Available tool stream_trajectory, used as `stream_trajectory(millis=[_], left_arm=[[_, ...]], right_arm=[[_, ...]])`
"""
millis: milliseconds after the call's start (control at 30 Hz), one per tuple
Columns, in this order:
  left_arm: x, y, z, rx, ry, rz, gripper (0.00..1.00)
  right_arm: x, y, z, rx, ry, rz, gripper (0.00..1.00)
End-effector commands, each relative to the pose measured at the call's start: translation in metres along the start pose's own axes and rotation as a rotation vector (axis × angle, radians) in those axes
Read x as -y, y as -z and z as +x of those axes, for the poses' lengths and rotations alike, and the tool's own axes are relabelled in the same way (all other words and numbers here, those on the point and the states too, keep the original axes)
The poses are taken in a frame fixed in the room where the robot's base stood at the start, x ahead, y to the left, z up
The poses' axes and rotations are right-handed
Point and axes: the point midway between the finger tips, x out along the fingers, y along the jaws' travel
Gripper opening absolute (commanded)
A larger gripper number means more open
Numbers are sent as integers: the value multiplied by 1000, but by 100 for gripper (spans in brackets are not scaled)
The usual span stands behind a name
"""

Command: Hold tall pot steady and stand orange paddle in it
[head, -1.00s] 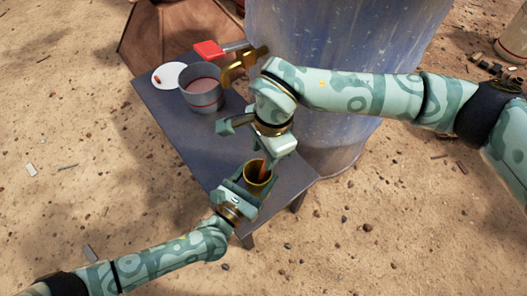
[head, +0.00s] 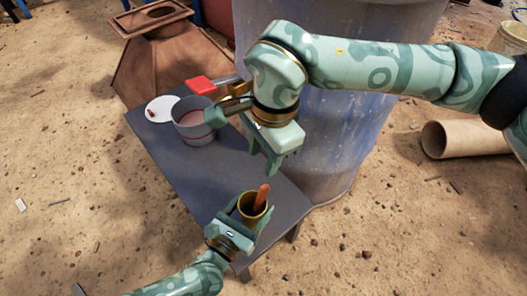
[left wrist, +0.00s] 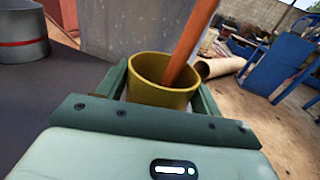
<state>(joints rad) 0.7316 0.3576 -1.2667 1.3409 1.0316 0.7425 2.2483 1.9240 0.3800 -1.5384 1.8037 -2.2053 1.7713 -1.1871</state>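The tall pot (head: 246,215) is a yellow-brass cup standing at the near end of the grey table. It also shows in the left wrist view (left wrist: 160,94). The orange paddle (head: 262,196) stands in it, slightly tilted, with its upper part above the rim; its lower end is hidden inside. In the left wrist view the paddle (left wrist: 192,40) leans right. My left gripper (head: 254,206) has a finger on each side of the pot and is shut on it. My right gripper (head: 262,162) is above and behind the pot, fingers apart and empty, clear of the paddle.
A grey pot with a red band (head: 194,132), a white plate (head: 160,110) and a red-ended tool (head: 200,86) are at the table's far end. A large blue-grey drum (head: 345,125) stands right behind the table (head: 180,165). A tan tube (head: 465,138) lies on the ground.

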Motion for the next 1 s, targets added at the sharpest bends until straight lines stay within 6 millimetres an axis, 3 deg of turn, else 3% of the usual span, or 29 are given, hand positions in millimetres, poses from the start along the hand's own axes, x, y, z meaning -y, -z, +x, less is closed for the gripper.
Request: stream_trajectory(millis=[33,67,433,800,1000], left_arm=[[0,0,0,-1,0,0,81],[0,0,0,-1,0,0,87],[0,1,-8,-2,0,-1,87],[0,1,-88,-4,0,0,87],[0,1,-115,-2,0,-1,87]], right_arm=[[0,0,0,0,0,0,39],[0,0,0,0,0,0,39],[0,0,0,0,0,0,39],[0,0,0,0,0,0,39],[0,0,0,0,0,0,39]])
